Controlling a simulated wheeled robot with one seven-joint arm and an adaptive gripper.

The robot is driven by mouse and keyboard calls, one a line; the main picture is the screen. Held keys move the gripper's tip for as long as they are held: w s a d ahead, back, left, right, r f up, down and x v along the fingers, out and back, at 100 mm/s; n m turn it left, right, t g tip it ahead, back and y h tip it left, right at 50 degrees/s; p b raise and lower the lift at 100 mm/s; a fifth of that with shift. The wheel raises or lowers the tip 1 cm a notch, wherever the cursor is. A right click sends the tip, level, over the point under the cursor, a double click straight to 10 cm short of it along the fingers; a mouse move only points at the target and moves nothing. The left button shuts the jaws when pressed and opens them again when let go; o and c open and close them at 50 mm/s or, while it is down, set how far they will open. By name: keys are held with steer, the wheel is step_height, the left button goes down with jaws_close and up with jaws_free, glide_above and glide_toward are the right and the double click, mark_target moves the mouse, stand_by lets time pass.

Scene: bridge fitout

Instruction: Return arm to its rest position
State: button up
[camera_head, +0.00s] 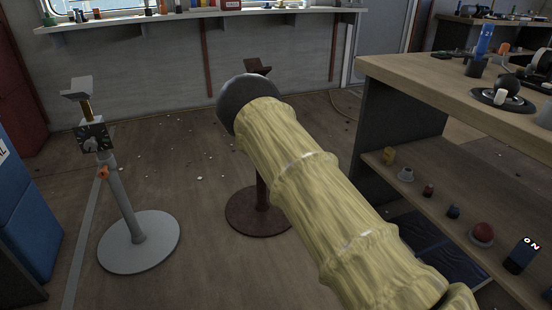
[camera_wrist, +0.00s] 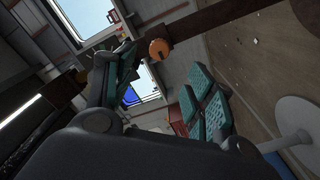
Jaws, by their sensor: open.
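My arm, in a pale yellow ribbed sleeve, reaches up from the lower right of the head view to a dark rounded joint (camera_head: 248,100). The head view does not show my gripper; the arm hides what is beyond it. In the wrist view my dark gripper (camera_wrist: 126,68) fills the left and lower middle. It is open, and I see nothing held in it. An orange round thing (camera_wrist: 159,49) on a brown post shows just beyond the fingers; I cannot tell its distance.
A wooden bench (camera_head: 450,85) with a lower shelf (camera_head: 425,205) of small items stands right. A grey stand (camera_head: 138,240) is left, a brown stand (camera_head: 240,212) is partly behind my arm, and a blue cabinet (camera_head: 22,215) is far left. Open floor (camera_head: 185,185) lies between the stands.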

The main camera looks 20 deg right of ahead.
stand_by(0.3)
steer(key=s+d+f+m+g+h, duration=0.1)
steer(key=s+f+m+g+h, duration=0.45)
steer(key=s+f, duration=2.1)
steer(key=s+a+f+m+g+y, duration=0.1)
steer(key=s+a+m+g+y, duration=0.2)
steer(key=s, duration=0.9)
steer(key=s+a+f+g, duration=0.1)
steer(key=s+a+g, duration=0.3)
steer(key=s, duration=0.8)
steer(key=s+a+f+m+g+y, duration=0.15)
steer(key=s+g, duration=0.35)
steer(key=s, duration=0.8)
step_height(320, 180, up, 40)
steer(key=s+a+p, duration=0.1)
steer(key=s+p, duration=0.1)
steer(key=p, duration=3.6)
steer(key=shift+s+a+f+m, duration=0.15)
steer(key=shift+s+a+m, duration=0.15)
steer(key=shift+s+m, duration=0.1)
